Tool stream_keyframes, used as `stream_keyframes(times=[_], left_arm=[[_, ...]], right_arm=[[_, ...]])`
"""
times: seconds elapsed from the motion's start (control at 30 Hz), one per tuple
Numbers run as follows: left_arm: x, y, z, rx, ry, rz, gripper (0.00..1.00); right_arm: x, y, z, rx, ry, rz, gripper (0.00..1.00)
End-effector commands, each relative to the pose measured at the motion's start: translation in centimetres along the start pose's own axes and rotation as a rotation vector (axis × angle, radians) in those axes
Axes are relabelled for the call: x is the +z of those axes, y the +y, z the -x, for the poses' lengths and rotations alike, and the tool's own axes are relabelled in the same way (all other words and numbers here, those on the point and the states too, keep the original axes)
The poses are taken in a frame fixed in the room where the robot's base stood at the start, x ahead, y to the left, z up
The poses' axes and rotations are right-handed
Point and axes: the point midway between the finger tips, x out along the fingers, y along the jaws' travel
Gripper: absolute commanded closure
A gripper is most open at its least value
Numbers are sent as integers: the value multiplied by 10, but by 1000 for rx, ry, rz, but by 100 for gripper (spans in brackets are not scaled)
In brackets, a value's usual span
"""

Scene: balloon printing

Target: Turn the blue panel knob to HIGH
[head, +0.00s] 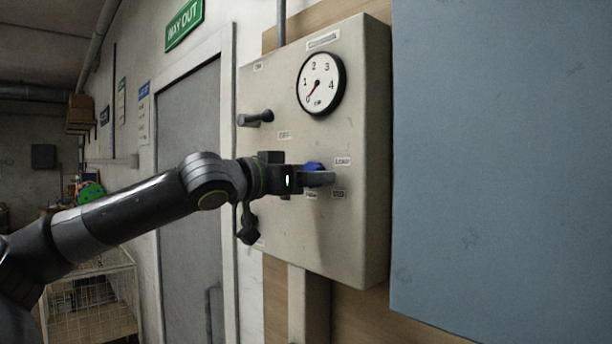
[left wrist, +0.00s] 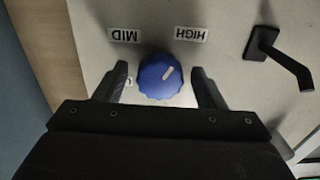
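The blue knob (left wrist: 160,77) sits on the panel between the fingers of my left gripper (left wrist: 160,84), with a visible gap on each side in the left wrist view. The gripper is open around it. The knob's pale mark points up and right there, toward the upside-down HIGH label (left wrist: 191,34). The MID label (left wrist: 125,35) is to the left. In the head view my left gripper (head: 318,178) reaches the panel (head: 360,120) from the left and partly covers the blue knob (head: 313,166). My right gripper is not in view.
A round gauge (head: 321,83) is above the knob, its needle near 0. A dark-handled lever (head: 255,118) sticks out at upper left, and another dark handle (head: 248,228) hangs below my forearm. A large blue-grey surface (head: 500,150) stands at right.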

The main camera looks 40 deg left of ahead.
Motion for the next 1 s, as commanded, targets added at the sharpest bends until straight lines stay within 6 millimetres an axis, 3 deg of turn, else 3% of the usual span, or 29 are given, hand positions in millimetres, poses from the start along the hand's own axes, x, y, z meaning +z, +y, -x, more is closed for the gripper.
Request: stream_keyframes(times=[0.03,0.3,0.77,0.8,0.93,1.0], left_arm=[[0,0,0,0,0,0,43],[0,0,0,-1,0,0,79],[-1,0,0,-1,0,-46,80],[-1,0,0,-1,0,-46,56],[-1,0,0,-1,0,-46,39],[-1,0,0,-1,0,-46,35]], right_arm=[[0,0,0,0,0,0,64],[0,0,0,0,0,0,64],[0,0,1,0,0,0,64],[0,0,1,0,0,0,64],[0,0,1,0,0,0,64],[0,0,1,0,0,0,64]])
